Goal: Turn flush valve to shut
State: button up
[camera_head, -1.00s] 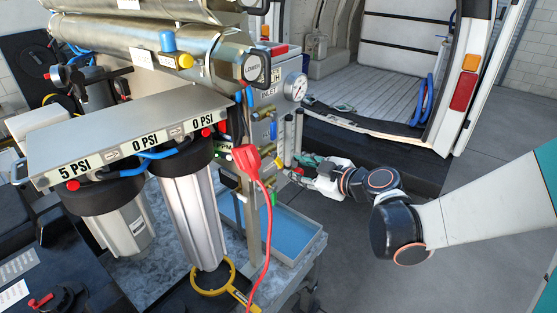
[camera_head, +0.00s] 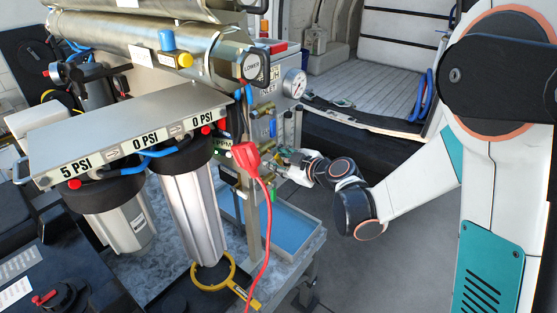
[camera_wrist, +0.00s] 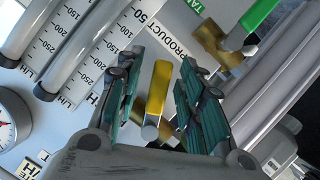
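A valve with a yellow lever handle (camera_wrist: 158,88) stands out from the white panel in the wrist view. A second valve with a green lever (camera_wrist: 258,14) is at the upper right of that view. I cannot read which one is labelled flush. My gripper (camera_wrist: 160,85) is open, with one teal-padded finger on each side of the yellow lever. Gaps show between the pads and the lever. In the head view my gripper (camera_head: 284,160) is at the panel's right side, and the valve there is largely hidden.
Flow tubes (camera_wrist: 75,50) and a pressure gauge (camera_wrist: 8,125) are close on the left in the wrist view. A blue tray (camera_head: 290,232) lies below. Open floor lies to the right.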

grip_shut()
jog(key=shift+s+f+b, duration=0.1)
jog(key=shift+b, duration=0.2)
jog(key=shift+s+a+f+m+g+y+b, duration=0.2)
jog(key=shift+m+g+b, duration=0.15)
jog(key=shift+m+b, duration=0.15)
jog(key=shift+s+a+f+m+g+y+b, duration=0.1)
jog(key=shift+s+a+m+g+b, duration=0.05)
jog(key=shift+m+g+b, duration=0.3)
jog(key=shift+s+a+r+m+g+y+b, duration=0.1)
jog(key=shift+s+a+m+g+y+b, duration=0.15)
jog(key=shift+m+b, duration=0.25)
jog(key=shift+s+a+m+g+y+b, duration=0.15)
jog(key=shift+s+m+y+b, duration=0.2)
jog(key=shift+m, duration=0.2)
jog(key=shift+o, duration=0.2)
grip_release()
